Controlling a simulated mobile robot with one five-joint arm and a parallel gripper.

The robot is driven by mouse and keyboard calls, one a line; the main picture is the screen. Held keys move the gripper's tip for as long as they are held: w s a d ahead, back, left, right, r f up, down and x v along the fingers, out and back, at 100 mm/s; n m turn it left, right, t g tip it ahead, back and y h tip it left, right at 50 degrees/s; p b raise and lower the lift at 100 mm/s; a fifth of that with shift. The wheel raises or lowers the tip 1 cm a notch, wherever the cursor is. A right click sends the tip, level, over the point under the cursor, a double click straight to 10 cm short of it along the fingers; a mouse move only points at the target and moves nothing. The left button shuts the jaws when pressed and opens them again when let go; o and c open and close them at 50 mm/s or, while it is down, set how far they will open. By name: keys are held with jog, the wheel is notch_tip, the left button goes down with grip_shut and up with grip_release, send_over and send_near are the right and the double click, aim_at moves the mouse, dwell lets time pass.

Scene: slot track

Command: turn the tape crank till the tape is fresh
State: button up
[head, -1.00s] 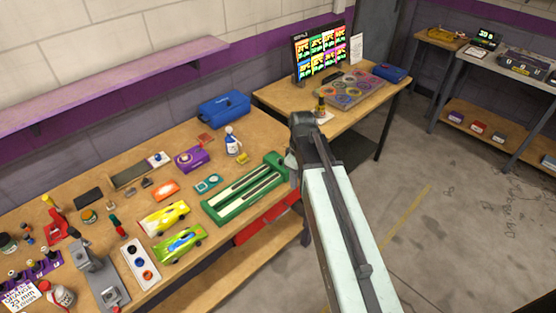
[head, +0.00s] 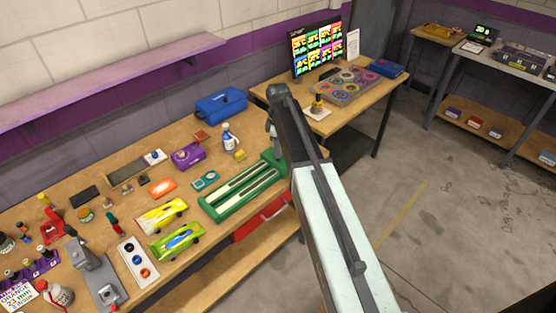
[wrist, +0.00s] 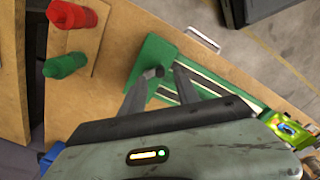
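The green two-lane fixture (head: 222,207) lies on the wooden bench, with pale and dark strips along its lanes. It also shows in the wrist view (wrist: 146,59). A small dark round knob (wrist: 154,72), perhaps the tape crank, stands at its near end in the wrist view. My gripper (wrist: 163,70) is open, its two grey fingers pointing at that end. The knob appears between the fingertips, nearer the left one; I cannot tell whether they touch. In the head view my arm hides the fixture's right end. The tape's condition is too small to tell.
Yellow (head: 162,215) and green (head: 177,242) toy cars lie left of the fixture. A spray bottle (head: 229,140) and blue toolbox (head: 221,103) stand behind it. Red (wrist: 76,14) and green (wrist: 66,65) cylinders are near my gripper in the wrist view. Open floor lies right.

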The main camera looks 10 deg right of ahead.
notch_tip(320, 180, down, 4)
jog(key=shift+r+b, duration=0.1)
jog(key=shift+b, duration=1.05)
jog(key=shift+r, duration=0.1)
grip_shut()
